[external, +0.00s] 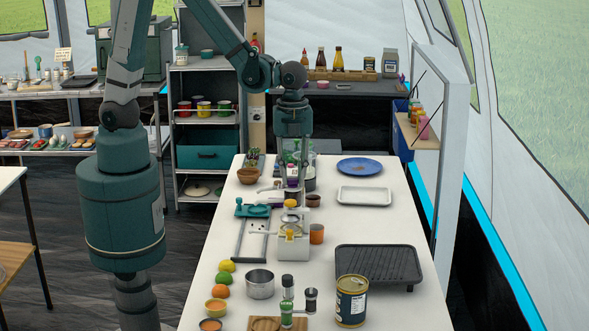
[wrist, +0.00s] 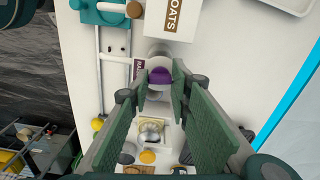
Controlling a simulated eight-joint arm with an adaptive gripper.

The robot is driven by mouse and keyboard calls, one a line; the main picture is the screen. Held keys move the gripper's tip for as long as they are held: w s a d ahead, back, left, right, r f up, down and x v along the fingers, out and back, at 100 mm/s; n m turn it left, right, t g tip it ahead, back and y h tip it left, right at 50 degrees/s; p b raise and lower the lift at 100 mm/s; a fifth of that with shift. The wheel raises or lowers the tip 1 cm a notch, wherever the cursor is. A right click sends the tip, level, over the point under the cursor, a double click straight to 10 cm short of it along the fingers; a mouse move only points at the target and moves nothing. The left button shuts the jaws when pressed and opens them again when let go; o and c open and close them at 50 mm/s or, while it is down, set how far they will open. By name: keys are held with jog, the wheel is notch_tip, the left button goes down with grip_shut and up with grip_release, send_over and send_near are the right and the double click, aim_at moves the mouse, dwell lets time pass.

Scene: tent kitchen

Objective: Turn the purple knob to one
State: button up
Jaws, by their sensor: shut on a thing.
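The purple knob (wrist: 161,77) shows in the wrist view between the tips of my gripper (wrist: 158,88), whose green-padded fingers stand either side of it. The knob sits on a pale grey and white fitting. In the external view my gripper (external: 292,176) points down over the far-left part of the white table, with a small purple patch at its tips. My gripper is shut on the knob. The fingers cover part of the knob, and I cannot make out any number or pointer on it.
A white box labelled OATS (wrist: 176,18) lies close by in the wrist view. A green-handled press (external: 252,210), an orange cup (external: 317,234) and a white-based appliance (external: 292,248) stand nearer the camera. A blue plate (external: 359,166) and a white tray (external: 364,196) lie to the right.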

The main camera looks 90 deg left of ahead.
jog(key=shift+m, duration=0.6)
jog(key=o, duration=0.9)
jog(key=shift+r, duration=0.1)
jog(key=shift+r, duration=5.9)
